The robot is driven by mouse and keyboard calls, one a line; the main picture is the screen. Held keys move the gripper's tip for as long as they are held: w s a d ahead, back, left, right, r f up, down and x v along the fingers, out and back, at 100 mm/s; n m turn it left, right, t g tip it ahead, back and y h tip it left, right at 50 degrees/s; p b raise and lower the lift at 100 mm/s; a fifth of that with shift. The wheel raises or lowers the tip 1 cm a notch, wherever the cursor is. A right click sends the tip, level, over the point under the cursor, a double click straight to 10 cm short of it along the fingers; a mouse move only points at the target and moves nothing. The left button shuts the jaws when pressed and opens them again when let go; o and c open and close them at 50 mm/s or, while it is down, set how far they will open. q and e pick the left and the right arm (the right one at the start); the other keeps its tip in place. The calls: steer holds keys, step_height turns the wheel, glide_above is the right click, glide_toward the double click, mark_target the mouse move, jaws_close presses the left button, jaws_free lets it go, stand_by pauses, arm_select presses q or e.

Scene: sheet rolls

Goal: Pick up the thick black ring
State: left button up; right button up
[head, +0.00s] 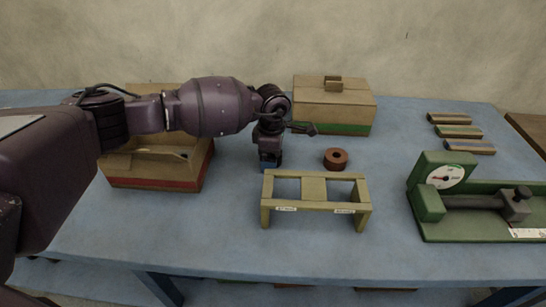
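I see no clearly black ring. The one ring-like thing in view is a thick reddish-brown ring (336,159) with a dark hole, lying flat on the blue table behind the stand. My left arm comes in from the left, and its gripper (269,163) points down over the table, left of the brown ring and apart from it. Its fingers are small and dark here, so I cannot tell whether they are open or shut, or whether anything is between them. My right gripper is out of view.
A tan stand (314,188) with two labelled openings is just in front of the ring. A lidded green-based box (333,104) stands behind. An open red-based box (150,182) is partly hidden by my arm. A green gauge device (470,232) and three bars (459,131) are right.

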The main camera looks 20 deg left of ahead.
arm_select(q)
steer(key=shift+r, duration=0.15)
steer(key=c, duration=1)
steer(key=shift+c, duration=0.2)
